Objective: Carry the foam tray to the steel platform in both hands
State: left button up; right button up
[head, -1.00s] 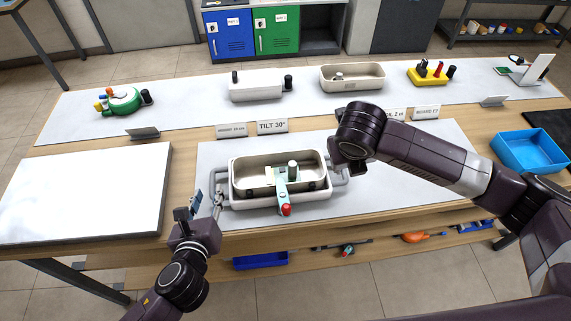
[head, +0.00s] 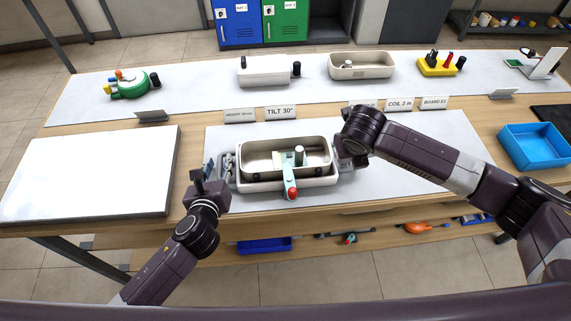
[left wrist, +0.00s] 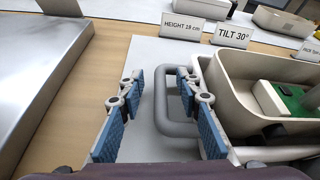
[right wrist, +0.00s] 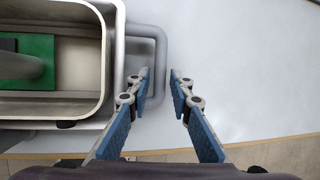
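The foam tray (head: 262,186) is pale, with grey loop handles at both ends, and sits on the grey mat. It holds a green piece (left wrist: 290,98) and a pale upright cylinder (head: 299,155). A teal bar with a red end (head: 291,192) lies over its front rim. My left gripper (left wrist: 160,78) is open, its fingers either side of the left handle's outer bar (left wrist: 172,128). My right gripper (right wrist: 160,72) is open, its fingertips either side of the right handle's outer bar (right wrist: 161,48), with gaps. The steel platform (head: 90,175) is a bare, flat slab at left.
Small signs (head: 281,113) stand behind the tray. A back counter strip holds a green device (head: 130,86), a white box (head: 265,71), a beige bin (head: 360,66) and a yellow block (head: 440,66). A blue bin (head: 535,148) is at right. The table between tray and platform is clear.

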pick_arm(q)
jog(key=shift+w+f, duration=0.1)
jog(key=shift+w, duration=0.15)
pick_arm(e)
jog(key=shift+w+f, duration=0.1)
jog(key=shift+f, duration=0.1)
pick_arm(q)
jog(key=c, duration=0.5)
pick_arm(e)
jog(key=c, duration=0.5)
pick_arm(q)
grip_shut()
pick_arm(e)
grip_shut()
pick_arm(q)
jog(key=shift+r, duration=0.2)
pick_arm(e)
jog(key=shift+r, duration=0.15)
